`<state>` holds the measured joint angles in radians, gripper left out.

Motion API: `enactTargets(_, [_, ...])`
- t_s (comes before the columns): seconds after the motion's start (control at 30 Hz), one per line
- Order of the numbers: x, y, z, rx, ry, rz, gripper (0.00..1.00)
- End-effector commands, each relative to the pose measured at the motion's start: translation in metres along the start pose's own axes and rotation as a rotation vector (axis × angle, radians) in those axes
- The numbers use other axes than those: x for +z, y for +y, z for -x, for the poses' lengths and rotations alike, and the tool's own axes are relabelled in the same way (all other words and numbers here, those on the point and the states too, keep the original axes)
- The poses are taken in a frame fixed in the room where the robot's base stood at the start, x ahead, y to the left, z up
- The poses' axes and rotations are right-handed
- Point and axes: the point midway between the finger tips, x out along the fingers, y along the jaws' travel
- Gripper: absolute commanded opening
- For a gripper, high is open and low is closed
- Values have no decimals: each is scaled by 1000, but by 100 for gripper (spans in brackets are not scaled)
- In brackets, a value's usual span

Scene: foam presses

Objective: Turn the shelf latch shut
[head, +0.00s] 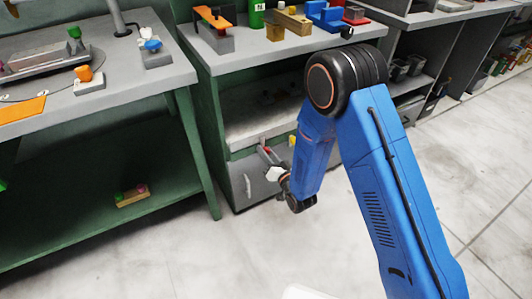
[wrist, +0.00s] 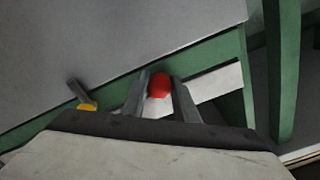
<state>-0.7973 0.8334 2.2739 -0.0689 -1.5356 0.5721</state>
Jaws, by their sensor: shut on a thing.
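A red knob (wrist: 159,86), which looks to be the shelf latch, sits between the fingertips of my gripper (wrist: 157,80) in the wrist view. My gripper is shut on it. A small white piece (wrist: 157,108) shows just below the knob, between the fingers. In the head view my gripper (head: 266,151) reaches to the front edge of the green cabinet, just under its middle shelf (head: 250,118). A bit of red shows at its tips there. My own arm hides part of the cabinet front, and the latch's turn angle cannot be made out.
A grey door (head: 247,186) with an upright handle is below the shelf. A yellow piece with a grey bar (wrist: 88,107) is left of my fingers in the wrist view. A green workbench (head: 190,150) stands at the left. The pale floor (head: 180,250) in front is clear.

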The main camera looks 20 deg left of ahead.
Motion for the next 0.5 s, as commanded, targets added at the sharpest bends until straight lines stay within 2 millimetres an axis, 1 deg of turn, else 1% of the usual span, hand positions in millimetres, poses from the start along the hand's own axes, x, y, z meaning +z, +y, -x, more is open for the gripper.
enactTargets(0.2, [-1,1,0,2,3,-33,5])
enactTargets(0.5, [-2,1,0,2,5,-36,5])
